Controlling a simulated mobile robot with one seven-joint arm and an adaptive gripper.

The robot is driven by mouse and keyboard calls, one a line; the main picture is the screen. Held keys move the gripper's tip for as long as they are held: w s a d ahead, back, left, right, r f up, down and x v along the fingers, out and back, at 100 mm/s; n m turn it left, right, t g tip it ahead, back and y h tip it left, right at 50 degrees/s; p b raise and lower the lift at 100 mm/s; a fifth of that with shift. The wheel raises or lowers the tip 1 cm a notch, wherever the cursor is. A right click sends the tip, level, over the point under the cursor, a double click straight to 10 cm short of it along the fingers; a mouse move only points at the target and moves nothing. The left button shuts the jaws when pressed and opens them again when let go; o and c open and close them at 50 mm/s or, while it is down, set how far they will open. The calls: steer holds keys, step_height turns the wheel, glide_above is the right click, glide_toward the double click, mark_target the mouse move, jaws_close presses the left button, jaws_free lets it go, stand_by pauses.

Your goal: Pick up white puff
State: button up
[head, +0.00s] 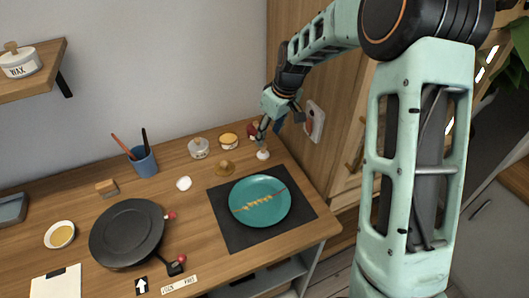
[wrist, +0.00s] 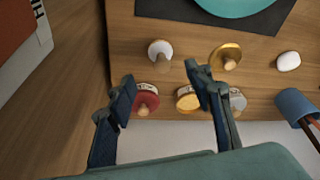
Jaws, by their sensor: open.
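The white puff, a small white disc with a wooden knob, stands on the wooden worktop at the right end in the head view (head: 263,155). In the wrist view it lies just beyond my fingertips (wrist: 154,48). My gripper (head: 263,133) is above and close to the puff in the head view. The puff looks apart from both fingers; the exact height gap cannot be told.
A gold puff (wrist: 222,54) and a white pebble-like piece (wrist: 288,61) lie nearby. Red (wrist: 146,95), yellow (head: 229,140) and white (head: 198,149) lidded jars stand along the wall. A teal plate (head: 270,212) rests on a dark mat. A wooden cabinet (head: 310,85) borders the right.

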mark_target(264, 145)
steer(key=p+x, duration=0.1)
steer(key=x, duration=0.7)
steer(key=shift+s+a+f, duration=0.1)
steer(key=shift+a, duration=0.05)
steer(key=shift+c, duration=0.6)
steer(key=c, duration=0.9)
steer(key=shift+r, duration=0.75)
steer(key=shift+s+a+r+b, duration=0.1)
steer(key=shift+s+r+b, duration=0.3)
steer(key=shift+s+r, duration=1.75)
steer(key=shift+s+a+r+b, duration=0.1)
steer(key=shift+s+r+b, duration=0.3)
steer(key=shift+s+r, duration=1.7)
steer(key=shift+s+a+r+b, duration=0.1)
steer(key=shift+s+r+b, duration=0.3)
steer(key=shift+s+r, duration=1.75)
